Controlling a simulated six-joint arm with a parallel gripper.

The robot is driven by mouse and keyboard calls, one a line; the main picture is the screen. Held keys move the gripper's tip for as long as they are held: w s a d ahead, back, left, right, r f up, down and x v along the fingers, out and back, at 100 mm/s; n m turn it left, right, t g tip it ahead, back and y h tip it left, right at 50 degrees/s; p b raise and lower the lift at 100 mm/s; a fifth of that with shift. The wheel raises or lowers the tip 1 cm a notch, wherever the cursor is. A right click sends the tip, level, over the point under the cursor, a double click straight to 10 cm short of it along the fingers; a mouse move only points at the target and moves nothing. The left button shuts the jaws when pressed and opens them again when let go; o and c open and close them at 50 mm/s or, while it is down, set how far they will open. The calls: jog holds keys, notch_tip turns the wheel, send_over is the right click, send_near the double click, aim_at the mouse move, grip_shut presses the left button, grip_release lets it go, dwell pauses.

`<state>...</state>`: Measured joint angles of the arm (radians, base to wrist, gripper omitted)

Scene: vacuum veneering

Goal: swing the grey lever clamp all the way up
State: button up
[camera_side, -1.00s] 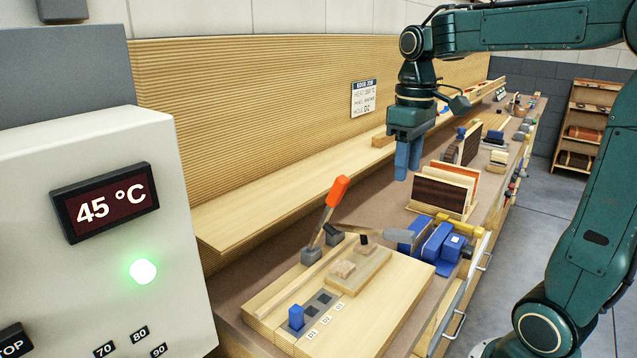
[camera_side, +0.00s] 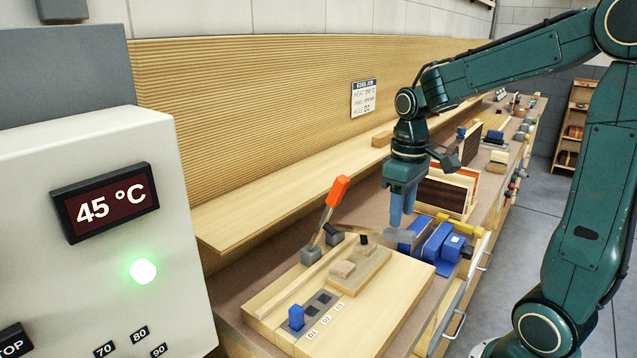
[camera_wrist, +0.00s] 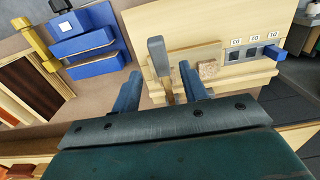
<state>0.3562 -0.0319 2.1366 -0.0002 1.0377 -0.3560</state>
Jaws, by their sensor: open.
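The grey lever clamp lies low and nearly flat over the board, its grey handle (camera_side: 400,236) pointing right in the side view. The handle (camera_wrist: 157,57) also shows in the wrist view, in the gap between my two fingers. My gripper (camera_side: 398,221) is open and points down, its fingertips just above or beside the handle; I cannot tell whether they touch it. My fingers (camera_wrist: 160,84) show apart in the wrist view. The lever's pivot end is partly hidden there.
A lever with an orange handle (camera_side: 337,190) stands up just left of the clamp. A wooden block (camera_side: 342,269) lies on the jig board (camera_side: 390,300). Blue clamp blocks (camera_side: 436,242) stand close at right. Upright panels (camera_side: 440,195) stand behind.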

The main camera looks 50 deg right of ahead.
aim_at(399, 231)
jog(key=shift+f, duration=2.15)
jog(key=shift+c, duration=0.2)
grip_shut()
